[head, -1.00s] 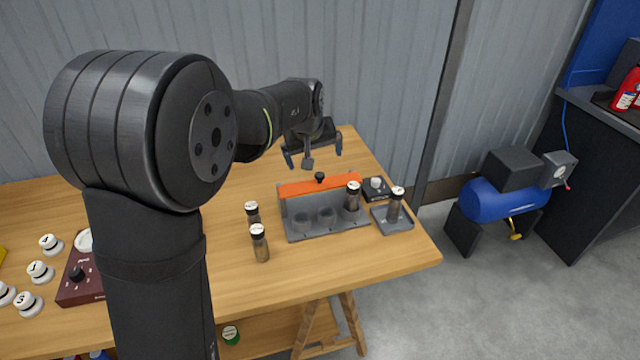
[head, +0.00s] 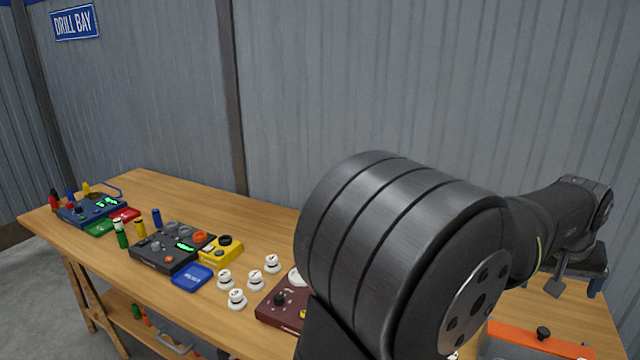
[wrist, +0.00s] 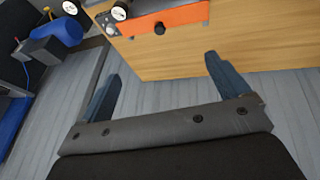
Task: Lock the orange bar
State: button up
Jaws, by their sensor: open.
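The orange bar (head: 535,341) shows at the bottom right of the head view, with a black knob (head: 543,333) on it; the grey rack under it is mostly cut off. In the wrist view the orange bar (wrist: 168,20) is near the top, its black knob (wrist: 159,28) on the near side. My gripper (wrist: 163,75) is open and empty, its two blue fingers apart, with the bar beyond them and not touching. In the head view only part of my gripper (head: 577,287) shows, above and behind the bar.
Several white knobbed pieces (head: 237,298), a maroon box (head: 285,305), a yellow box (head: 219,249) and a dark console (head: 172,246) lie to the left on the wooden table (head: 190,198). A blue compressor (wrist: 64,31) stands off the table.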

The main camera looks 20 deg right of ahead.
jog(key=c, duration=1.4)
jog(key=shift+w+d+f, duration=0.1)
jog(key=shift+d+f, duration=0.05)
jog(key=shift+d, duration=0.1)
jog(key=c, duration=0.4)
jog(key=shift+m+t+y, duration=0.6)
jog(key=shift+m, duration=0.1)
jog(key=w+d+f, duration=0.1)
jog(key=d+f, duration=0.2)
jog(key=d, duration=0.1)
jog(key=w+d+f, duration=0.2)
jog(key=d, duration=0.2)
jog(key=w+d+f, duration=0.1)
jog(key=d+f, duration=0.2)
jog(key=d, duration=0.1)
jog(key=shift+w+f, duration=0.3)
grip_shut()
